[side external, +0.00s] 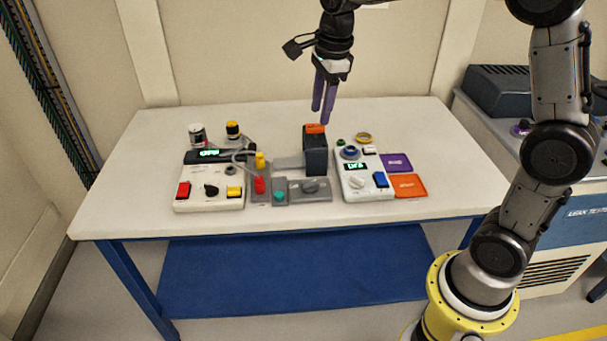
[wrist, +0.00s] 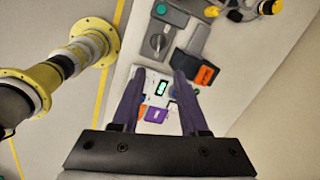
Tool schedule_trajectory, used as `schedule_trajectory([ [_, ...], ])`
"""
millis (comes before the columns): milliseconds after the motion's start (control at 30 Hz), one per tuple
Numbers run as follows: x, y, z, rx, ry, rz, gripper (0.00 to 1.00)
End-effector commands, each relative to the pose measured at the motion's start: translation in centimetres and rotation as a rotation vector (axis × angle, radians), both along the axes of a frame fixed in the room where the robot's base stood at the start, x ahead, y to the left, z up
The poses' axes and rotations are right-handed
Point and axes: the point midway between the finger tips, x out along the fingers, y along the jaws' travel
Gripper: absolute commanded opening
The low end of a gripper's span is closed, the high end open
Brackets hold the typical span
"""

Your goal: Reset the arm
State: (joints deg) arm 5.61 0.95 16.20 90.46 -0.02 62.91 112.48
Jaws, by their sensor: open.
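My gripper (side external: 322,118) hangs in the air above the back of the white table (side external: 420,132), near the dark block with an orange top (side external: 315,150). Its two purple fingers point down and are apart, with nothing between them. In the wrist view my gripper (wrist: 158,78) is open, and the right-hand device with a green display (wrist: 163,87) and the purple pad (wrist: 156,115) show between and beyond the fingers.
A left-hand control box (side external: 210,190) with red and yellow buttons stands on the table. A grey unit with a knob (side external: 310,188) sits mid-table. Purple (side external: 397,162) and orange (side external: 408,186) pads lie at right. A large machine (side external: 500,95) stands beyond the table's right edge. The table's right back is clear.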

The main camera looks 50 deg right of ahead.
Motion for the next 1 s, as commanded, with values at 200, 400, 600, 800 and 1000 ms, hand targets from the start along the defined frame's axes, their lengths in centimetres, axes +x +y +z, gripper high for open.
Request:
schedule_trajectory([
  [200,-8.2,2.2,5.5,-0.083,-0.153,0.324,0.44],
  [400,-15.9,3.4,6.0,-0.235,-0.247,0.777,0.44],
  [600,-21.2,3.9,3.7,-0.413,-0.277,1.23,0.44],
  [800,-24.0,4.0,0.5,-0.554,-0.233,1.645,0.44],
  [1000,-24.1,4.0,-0.4,-0.633,-0.193,1.898,0.44],
])
